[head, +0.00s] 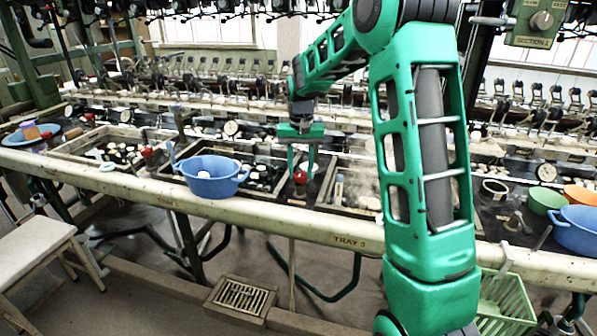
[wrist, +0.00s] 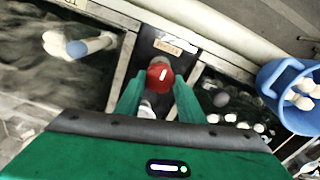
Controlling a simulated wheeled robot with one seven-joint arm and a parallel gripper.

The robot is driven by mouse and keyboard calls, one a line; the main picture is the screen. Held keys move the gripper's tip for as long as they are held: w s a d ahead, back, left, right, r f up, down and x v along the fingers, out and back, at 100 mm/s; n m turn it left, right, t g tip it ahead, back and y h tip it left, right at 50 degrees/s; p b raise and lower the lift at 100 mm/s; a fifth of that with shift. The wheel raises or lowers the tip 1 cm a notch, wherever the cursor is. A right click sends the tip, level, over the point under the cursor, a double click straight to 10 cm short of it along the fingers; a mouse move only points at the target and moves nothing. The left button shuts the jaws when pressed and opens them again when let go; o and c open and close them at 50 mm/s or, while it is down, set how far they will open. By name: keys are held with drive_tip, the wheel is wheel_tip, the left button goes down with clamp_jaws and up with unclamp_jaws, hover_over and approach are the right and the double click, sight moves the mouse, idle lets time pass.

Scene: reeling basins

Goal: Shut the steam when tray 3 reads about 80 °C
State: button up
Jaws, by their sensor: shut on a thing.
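My gripper (head: 300,163) reaches down between two basins. Its fingers are closed around a red valve knob (head: 300,178); in the wrist view the red knob (wrist: 160,76) sits between the two green fingertips. The rail below carries a "TRAY 3" label (head: 350,241). The tray 3 basin (head: 326,203) is right of the knob, partly hidden by my arm, with pale vapour over it. A small round dial (head: 313,169) seems to stand behind the knob; I cannot read its temperature.
A blue tub (head: 210,186) with a white object sits on the rail to the left. Other red knobs (head: 147,152) and dials (head: 232,127) stand along the bench. Green, orange and blue bowls (head: 578,233) are at the right. A stool (head: 35,245) and floor grate (head: 240,297) are in front.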

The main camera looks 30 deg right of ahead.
sight(300, 173)
drive_tip(key=shift+a, duration=0.1)
drive_tip(key=o, duration=1.1)
drive_tip(key=shift+c, duration=0.2)
drive_tip(key=shift+r, duration=0.1)
wheel_tip(300, 173, up, 11)
drive_tip(key=shift+f, duration=0.2)
drive_tip(key=shift+w, duration=0.1)
